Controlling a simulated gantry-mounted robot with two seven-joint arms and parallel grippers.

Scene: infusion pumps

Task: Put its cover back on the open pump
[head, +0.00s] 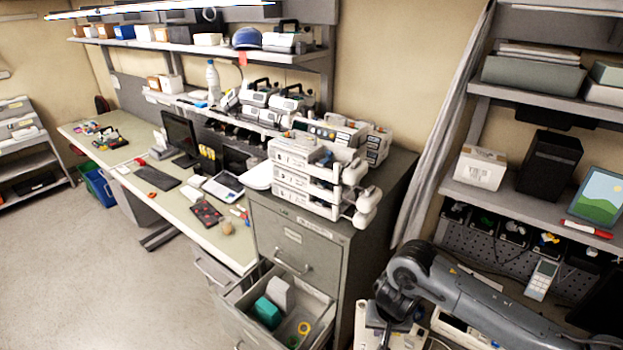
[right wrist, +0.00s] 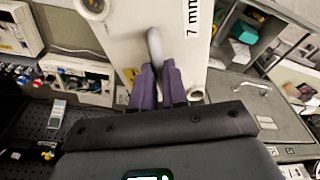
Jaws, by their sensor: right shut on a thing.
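My right gripper (right wrist: 157,72) is shut on the grey handle (right wrist: 154,45) of a white panel, which looks like the pump cover (right wrist: 122,38). The panel carries a "7 mm" label and fills the upper middle of the right wrist view. In the head view, the white panel (head: 368,326) shows partly under my right wrist at the bottom edge. A white unit with an open front (right wrist: 78,75) stands left of the panel in the right wrist view; I cannot tell whether it is the open pump. My left gripper is not in view.
Stacked white pumps (head: 305,180) stand on a grey filing cabinet (head: 315,240); its open drawer (head: 318,312) holds several items. A long desk (head: 120,155) runs left. A shelf rack (head: 460,193) with boxes stands right. The floor at left is clear.

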